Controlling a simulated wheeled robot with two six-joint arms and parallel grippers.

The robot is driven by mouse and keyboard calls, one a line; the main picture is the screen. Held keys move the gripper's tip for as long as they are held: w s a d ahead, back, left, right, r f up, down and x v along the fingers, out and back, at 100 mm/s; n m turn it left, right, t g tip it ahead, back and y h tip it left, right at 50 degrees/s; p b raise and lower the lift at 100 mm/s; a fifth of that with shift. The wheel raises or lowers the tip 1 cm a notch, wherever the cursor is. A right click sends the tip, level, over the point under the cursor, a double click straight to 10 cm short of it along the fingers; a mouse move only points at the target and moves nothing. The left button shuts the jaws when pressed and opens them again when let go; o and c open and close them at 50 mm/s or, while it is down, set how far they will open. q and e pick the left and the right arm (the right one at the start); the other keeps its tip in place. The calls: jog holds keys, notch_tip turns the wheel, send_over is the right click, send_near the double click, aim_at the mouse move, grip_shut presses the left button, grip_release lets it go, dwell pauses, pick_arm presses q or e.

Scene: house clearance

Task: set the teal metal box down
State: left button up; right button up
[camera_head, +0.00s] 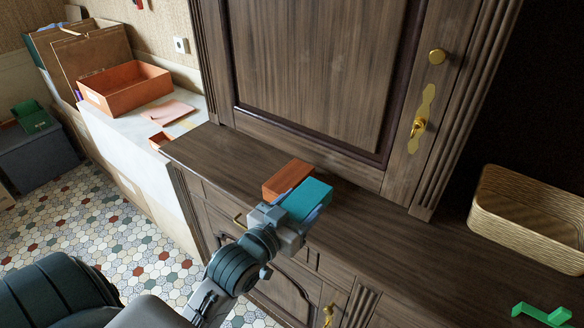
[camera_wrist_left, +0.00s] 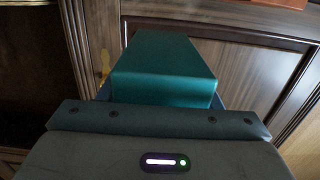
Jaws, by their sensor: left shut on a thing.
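The teal metal box (camera_head: 307,199) is in my left gripper (camera_head: 297,203), which is shut on it, over the front part of the dark wooden cabinet's ledge (camera_head: 225,152). In the left wrist view the teal box (camera_wrist_left: 165,68) sticks out straight ahead between the fingers, its near end hidden by the gripper body. I cannot tell whether the box touches the ledge. An orange-brown box (camera_head: 287,178) sits on the ledge just behind and left of it. My right gripper is not in view.
A woven basket (camera_head: 530,215) stands on the ledge at the right, with a green bracket-shaped thing (camera_head: 541,314) in front. The tall cabinet door (camera_head: 315,75) rises behind the ledge. An orange tray (camera_head: 124,88) is on the white counter at the left. The ledge left of the orange-brown box is clear.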

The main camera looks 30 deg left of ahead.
pick_arm(q)
jog(key=shift+w+a+r, duration=0.25)
jog(key=shift+r, duration=0.05)
jog(key=p, duration=0.4)
send_over(286, 180)
jog(key=shift+s+d+f, duration=0.35)
jog(key=shift+f, duration=0.25)
jog(key=shift+w+a+f, duration=0.15)
jog(key=shift+w+a, duration=0.2)
jog(key=shift+a, duration=0.05)
notch_tip(286, 180, down, 3)
jog(key=shift+f+p, duration=0.2)
jog(key=shift+p, duration=0.3)
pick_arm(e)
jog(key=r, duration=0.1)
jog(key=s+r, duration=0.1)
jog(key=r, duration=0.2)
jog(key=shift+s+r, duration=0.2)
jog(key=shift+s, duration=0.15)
pick_arm(q)
jog(key=shift+f, duration=0.1)
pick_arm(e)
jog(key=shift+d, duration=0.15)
pick_arm(q)
jog(key=o, duration=0.7)
jog(key=shift+f, duration=0.1)
jog(key=o, duration=0.4)
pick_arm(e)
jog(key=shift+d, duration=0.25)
